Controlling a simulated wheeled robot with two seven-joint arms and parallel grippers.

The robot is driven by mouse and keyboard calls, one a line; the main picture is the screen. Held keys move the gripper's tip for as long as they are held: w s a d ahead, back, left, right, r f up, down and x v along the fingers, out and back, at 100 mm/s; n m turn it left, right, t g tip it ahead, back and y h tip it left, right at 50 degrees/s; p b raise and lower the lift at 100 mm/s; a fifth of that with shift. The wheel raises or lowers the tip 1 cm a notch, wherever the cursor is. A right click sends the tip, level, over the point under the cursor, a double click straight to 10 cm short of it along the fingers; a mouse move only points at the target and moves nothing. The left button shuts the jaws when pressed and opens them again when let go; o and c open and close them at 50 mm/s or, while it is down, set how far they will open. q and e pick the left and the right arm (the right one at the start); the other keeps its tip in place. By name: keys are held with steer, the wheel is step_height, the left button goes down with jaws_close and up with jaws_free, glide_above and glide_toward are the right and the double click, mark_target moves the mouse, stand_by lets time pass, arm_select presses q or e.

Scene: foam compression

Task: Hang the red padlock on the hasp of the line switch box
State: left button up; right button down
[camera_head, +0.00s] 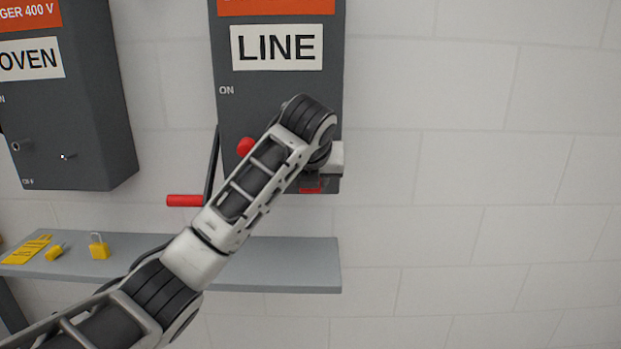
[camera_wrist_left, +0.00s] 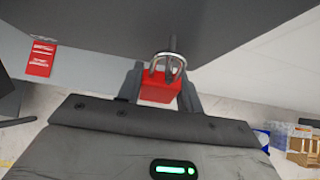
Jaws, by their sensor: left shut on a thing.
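The grey LINE switch box (camera_head: 277,90) hangs on the wall in the head view, with my left arm crossing in front of its lower part. My left gripper (camera_head: 318,180) is at the box's lower right corner, mostly hidden by the arm. In the left wrist view, my left gripper (camera_wrist_left: 160,90) is shut on the red padlock (camera_wrist_left: 160,88). The padlock's metal shackle (camera_wrist_left: 179,62) points toward the box, and a dark post, apparently the hasp (camera_wrist_left: 172,43), meets it. I cannot tell whether the shackle goes around it. My right gripper is not in view.
A lever with a red handle (camera_head: 185,200) is left of the LINE box. The OVEN box (camera_head: 65,110) hangs further left. Below, a grey shelf (camera_head: 270,265) holds yellow padlocks (camera_head: 98,247) and a yellow tag (camera_head: 27,249). The wall to the right is clear.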

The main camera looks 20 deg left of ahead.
arm_select(q)
steer(key=o, duration=1.1)
steer(key=v, duration=1.6)
steer(key=d+f+n+h, duration=0.45)
steer(key=f+n, duration=0.25)
steer(key=f, duration=0.8)
steer(key=d+f+n+h, duration=0.3)
steer(key=d+f+n, duration=0.25)
steer(key=f, duration=0.95)
steer(key=s+a+f+n+y, duration=0.1)
steer(key=s+a+f+n, duration=0.4)
steer(key=s+f+n, duration=0.4)
steer(key=s+a+f+n+t+y, duration=0.1)
steer(key=s+a+f+n, duration=0.4)
steer(key=s+f+n, duration=0.4)
steer(key=s+f, duration=0.2)
steer(key=s, duration=0.3)
steer(key=shift+s+a+f+t, duration=0.15)
steer(key=shift+s+f+t, duration=0.15)
steer(key=shift+s+f, duration=0.1)
